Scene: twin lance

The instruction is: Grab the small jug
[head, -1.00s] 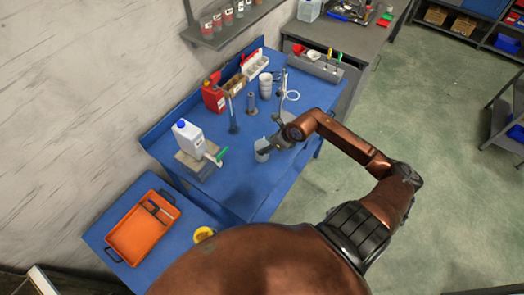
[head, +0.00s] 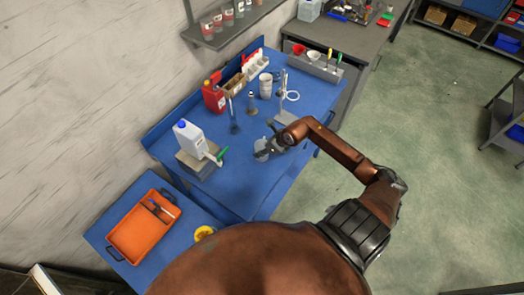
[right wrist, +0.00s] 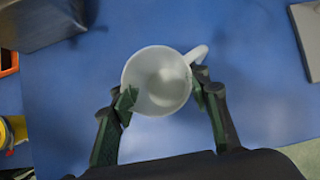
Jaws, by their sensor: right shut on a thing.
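The small jug (head: 261,146) is a pale, translucent cup-like vessel with a handle, near the front edge of the blue workbench. In the right wrist view the jug (right wrist: 158,80) is seen from above, with its handle at the upper right. My right gripper (head: 268,150) comes in from the right and is shut on the jug. Its fingers (right wrist: 162,97) touch the jug on both sides in the right wrist view. I cannot tell whether the jug rests on the bench. My left gripper is not in view.
A white bottle with a blue cap (head: 189,136) stands on a box left of the jug. A metal stand (head: 284,92), grey cylinder (head: 251,101) and red can (head: 214,96) stand behind. An orange tray (head: 143,228) lies on the lower left table. Bench (head: 235,190) in front is clear.

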